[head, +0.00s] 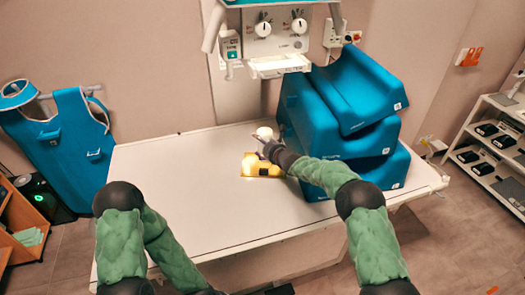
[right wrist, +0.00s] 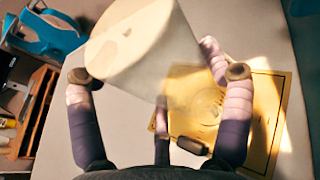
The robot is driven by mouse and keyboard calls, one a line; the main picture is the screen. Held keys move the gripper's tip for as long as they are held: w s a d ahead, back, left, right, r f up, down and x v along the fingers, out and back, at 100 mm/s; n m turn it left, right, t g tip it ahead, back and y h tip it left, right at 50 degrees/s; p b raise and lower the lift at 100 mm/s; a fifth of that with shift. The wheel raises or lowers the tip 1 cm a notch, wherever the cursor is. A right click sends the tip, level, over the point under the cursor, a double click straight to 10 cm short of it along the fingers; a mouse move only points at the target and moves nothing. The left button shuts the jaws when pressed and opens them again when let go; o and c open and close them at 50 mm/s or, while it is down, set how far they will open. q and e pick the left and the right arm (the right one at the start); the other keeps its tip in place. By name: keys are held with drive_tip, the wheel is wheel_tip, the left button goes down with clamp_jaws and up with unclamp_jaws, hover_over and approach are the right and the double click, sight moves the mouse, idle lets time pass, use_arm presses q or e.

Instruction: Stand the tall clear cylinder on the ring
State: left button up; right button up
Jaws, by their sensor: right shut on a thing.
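My right gripper (head: 262,141) is shut on a pale, see-through cylinder (head: 265,132) over the white table. In the right wrist view the cylinder (right wrist: 128,45) is large and tilted in the picture, between my right gripper's fingers (right wrist: 158,73). A yellow sheet (head: 248,169) lies on the table just in front of the cylinder in the head view. In the right wrist view the yellow sheet (right wrist: 262,125) is partly behind the fingers, with faint round marks (right wrist: 205,103); I cannot tell for sure which is the ring. My left gripper is out of view.
Blue foam wedges (head: 345,100) are stacked on the right of the white table (head: 190,185), close to my right forearm. Scan equipment (head: 278,30) hangs above the back edge. The table's left half is clear. A blue apron (head: 75,140) hangs on the wall.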

drive_tip(key=shift+w+f, duration=0.3)
drive_tip(key=shift+f, duration=0.1)
drive_tip(key=shift+d+f, duration=0.1)
drive_tip(key=shift+f, duration=1.2)
drive_tip(key=shift+b, duration=0.3)
drive_tip(key=shift+f, duration=0.1)
drive_tip(key=o, duration=1.6)
drive_tip(key=shift+f, duration=0.15)
